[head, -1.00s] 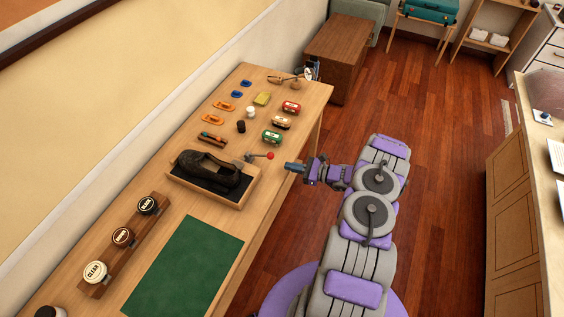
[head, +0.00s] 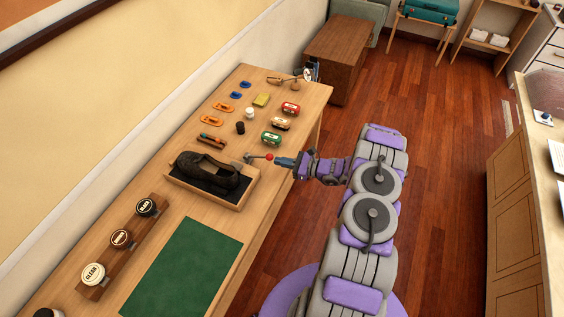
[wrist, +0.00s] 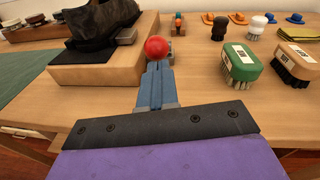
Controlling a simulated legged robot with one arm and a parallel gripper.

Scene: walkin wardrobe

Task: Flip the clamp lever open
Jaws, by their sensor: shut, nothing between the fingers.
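The clamp lever is a thin metal rod with a red ball knob (head: 270,156) at the right side of a wooden shoe stand (head: 245,194). A black shoe (head: 212,174) sits on the stand. My gripper (head: 277,161) is shut and empty, with its tips right at the red knob. In the wrist view the red knob (wrist: 156,47) shows just beyond the tips of my shut fingers (wrist: 154,68). I cannot tell whether they touch it. The knob hides part of the lever there.
A green brush (head: 271,138) and other brushes lie on the table (head: 255,215) beyond the lever. Orange and blue items lie farther back. A green mat (head: 185,265) and a rack of round tins (head: 121,238) are nearer.

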